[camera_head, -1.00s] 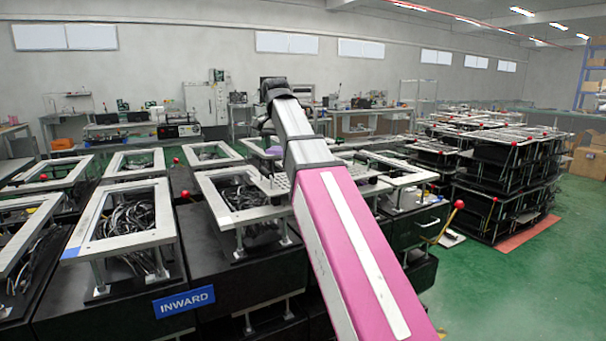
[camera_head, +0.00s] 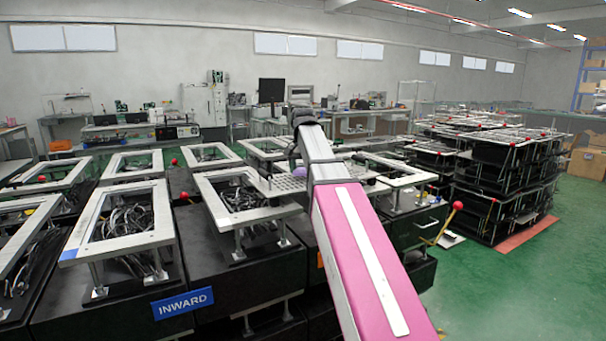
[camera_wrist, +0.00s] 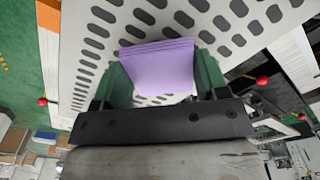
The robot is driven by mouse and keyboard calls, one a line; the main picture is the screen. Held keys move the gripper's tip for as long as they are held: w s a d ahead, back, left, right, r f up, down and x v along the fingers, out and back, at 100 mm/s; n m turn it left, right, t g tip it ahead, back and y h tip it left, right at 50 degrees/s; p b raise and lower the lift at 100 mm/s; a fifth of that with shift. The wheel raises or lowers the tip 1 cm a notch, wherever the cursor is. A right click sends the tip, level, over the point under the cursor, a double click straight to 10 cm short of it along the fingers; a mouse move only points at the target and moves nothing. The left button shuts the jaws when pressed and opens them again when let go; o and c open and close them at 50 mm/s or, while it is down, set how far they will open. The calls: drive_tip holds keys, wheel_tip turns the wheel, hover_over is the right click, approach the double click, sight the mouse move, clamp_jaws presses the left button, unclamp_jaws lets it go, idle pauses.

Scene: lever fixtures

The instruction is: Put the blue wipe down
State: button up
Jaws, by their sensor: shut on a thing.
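The wipe (camera_wrist: 158,66) looks like a folded lavender cloth with stacked edges in the wrist view. My gripper (camera_wrist: 160,78) has green fingers on both sides of it and is shut on it. Behind the wipe in the wrist view is a pale plate with oblong holes (camera_wrist: 85,45). I cannot tell whether the wipe touches this plate. In the head view, the perforated plate (camera_head: 286,185) shows left of my arm, and a small lavender patch shows beside the arm. My arm hides most of the gripper there.
Frame-topped black fixtures (camera_head: 128,215) with cables stand close together on the left. One carries a blue INWARD sign (camera_head: 183,303). A red-knobbed lever (camera_head: 457,206) sticks out right of my arm. Stacked fixtures (camera_head: 490,185) stand farther right. Green floor (camera_head: 530,290) is clear at right.

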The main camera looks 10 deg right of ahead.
sight(303, 171)
drive_tip(key=shift+f, duration=0.85)
drive_tip(key=shift+f, duration=0.15)
drive_tip(key=shift+s+f, duration=0.1)
drive_tip(key=shift+f, duration=0.1)
drive_tip(key=shift+s+f, duration=0.15)
drive_tip(key=shift+f, duration=0.2)
drive_tip(key=o, duration=0.9)
drive_tip(key=shift+s, duration=0.1)
drive_tip(key=shift+o, duration=0.6)
drive_tip(key=shift+a+r, duration=0.1)
drive_tip(key=shift+r, duration=0.35)
wheel_tip(303, 171, up, 13)
drive_tip(key=shift+f, duration=0.2)
